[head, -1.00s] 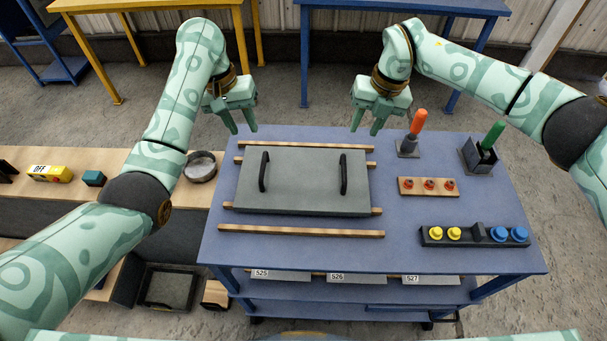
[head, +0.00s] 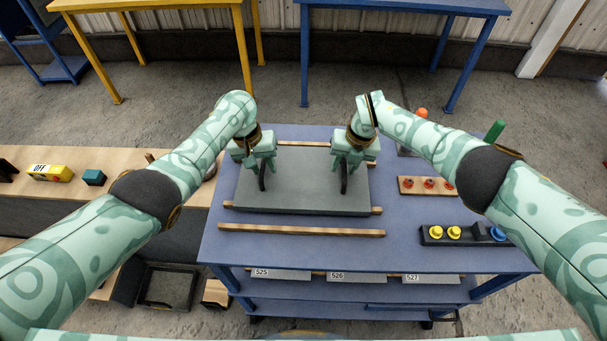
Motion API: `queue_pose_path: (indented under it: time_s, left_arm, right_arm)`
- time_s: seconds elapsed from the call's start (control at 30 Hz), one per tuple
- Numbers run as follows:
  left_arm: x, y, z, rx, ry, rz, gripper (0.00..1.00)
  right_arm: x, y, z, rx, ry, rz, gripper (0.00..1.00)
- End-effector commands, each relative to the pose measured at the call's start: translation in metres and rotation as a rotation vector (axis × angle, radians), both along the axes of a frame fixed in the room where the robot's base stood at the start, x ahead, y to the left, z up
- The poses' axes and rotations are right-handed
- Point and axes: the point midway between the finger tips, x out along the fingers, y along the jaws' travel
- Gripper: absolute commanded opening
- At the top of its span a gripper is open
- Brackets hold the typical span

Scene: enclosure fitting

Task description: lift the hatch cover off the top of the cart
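The grey hatch cover (head: 303,194) lies flat on wooden strips on top of the blue cart (head: 412,262). It has two upright black handles, a left handle (head: 262,178) and a right handle (head: 343,180). My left gripper (head: 262,170) is down at the left handle, with its fingers around the handle's upper part. My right gripper (head: 347,170) is down at the right handle in the same way. The fingers partly hide both handles, and I cannot tell whether they are closed on them.
A loose wooden strip (head: 300,231) lies in front of the cover. To the right are a board with red knobs (head: 428,186) and a black block with yellow and blue knobs (head: 460,236). A wooden bench (head: 120,165) stands on the left.

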Motion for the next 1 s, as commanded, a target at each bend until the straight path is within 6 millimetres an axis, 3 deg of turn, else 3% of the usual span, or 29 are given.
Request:
queue_pose_path:
  time_s: [0.4, 0.5, 0.53, 1.0]
  left_arm:
    - [0.0001, -0.0004, -0.0051, 0.001, -0.002, 0.000, 0.33]
    - [0.0001, -0.0004, -0.0051, 0.001, -0.001, 0.000, 0.05]
    - [0.0001, -0.0003, -0.0051, 0.001, -0.001, 0.001, 0.00]
    - [-0.0001, 0.0001, -0.0052, 0.002, -0.001, 0.001, 0.00]
  right_arm:
    - [-0.0007, 0.0009, -0.0059, -0.001, 0.001, 0.001, 0.33]
    - [-0.0007, 0.0010, -0.0058, -0.001, 0.001, 0.001, 0.05]
    - [-0.0007, 0.0010, -0.0058, -0.001, 0.001, 0.001, 0.00]
    - [-0.0005, 0.0006, -0.0054, -0.001, 0.000, 0.000, 0.00]
